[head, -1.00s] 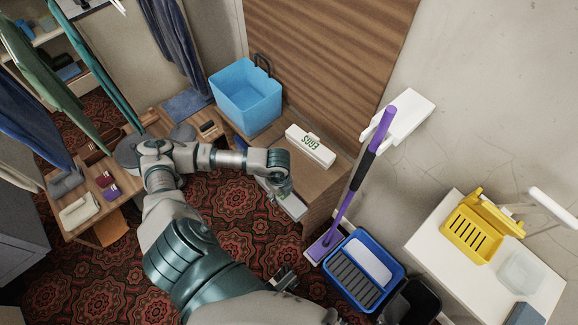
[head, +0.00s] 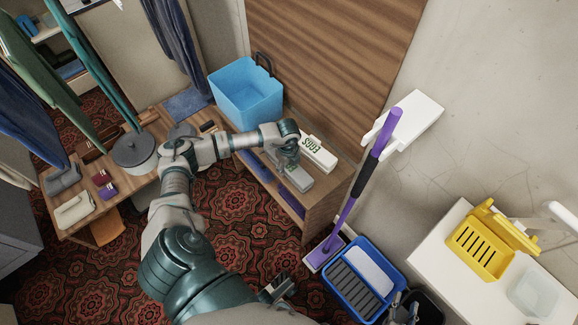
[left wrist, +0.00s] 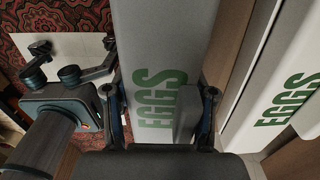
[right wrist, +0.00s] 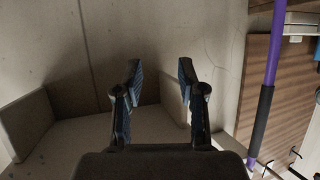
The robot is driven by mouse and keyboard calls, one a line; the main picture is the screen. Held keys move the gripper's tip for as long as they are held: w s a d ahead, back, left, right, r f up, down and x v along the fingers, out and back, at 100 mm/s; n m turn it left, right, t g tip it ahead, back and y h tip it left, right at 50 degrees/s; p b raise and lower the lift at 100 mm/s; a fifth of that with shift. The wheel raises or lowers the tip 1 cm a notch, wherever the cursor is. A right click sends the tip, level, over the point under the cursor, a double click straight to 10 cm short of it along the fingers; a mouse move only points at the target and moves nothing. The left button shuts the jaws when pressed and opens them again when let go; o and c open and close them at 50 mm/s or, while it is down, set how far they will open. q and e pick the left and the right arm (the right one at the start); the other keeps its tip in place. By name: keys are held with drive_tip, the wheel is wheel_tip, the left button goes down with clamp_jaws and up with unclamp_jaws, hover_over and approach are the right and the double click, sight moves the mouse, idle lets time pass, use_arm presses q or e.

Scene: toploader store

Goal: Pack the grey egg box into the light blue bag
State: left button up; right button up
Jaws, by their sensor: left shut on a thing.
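The grey egg box (head: 300,178) with green EGGS lettering is between the fingers of my left gripper (head: 288,158). In the left wrist view the grey egg box (left wrist: 165,45) runs lengthwise between the two fingers, which close on its sides. In the head view it appears at the bench's front side, beside a white egg box (head: 321,156); whether it touches the bench is unclear. The light blue bag (head: 246,98) stands upright and open-topped on the bench, up and left of the gripper, its dark handle upright. My right gripper (right wrist: 158,75) is open and empty, facing a pale wall.
A purple mop (head: 362,180) leans at the right, above a blue basket (head: 362,280). A yellow basket (head: 483,248) sits on a white table.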

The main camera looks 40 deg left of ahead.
use_arm(q)
drive_tip(key=shift+s+r, duration=0.1)
drive_tip(key=o, duration=1.3)
drive_tip(key=shift+f, duration=0.2)
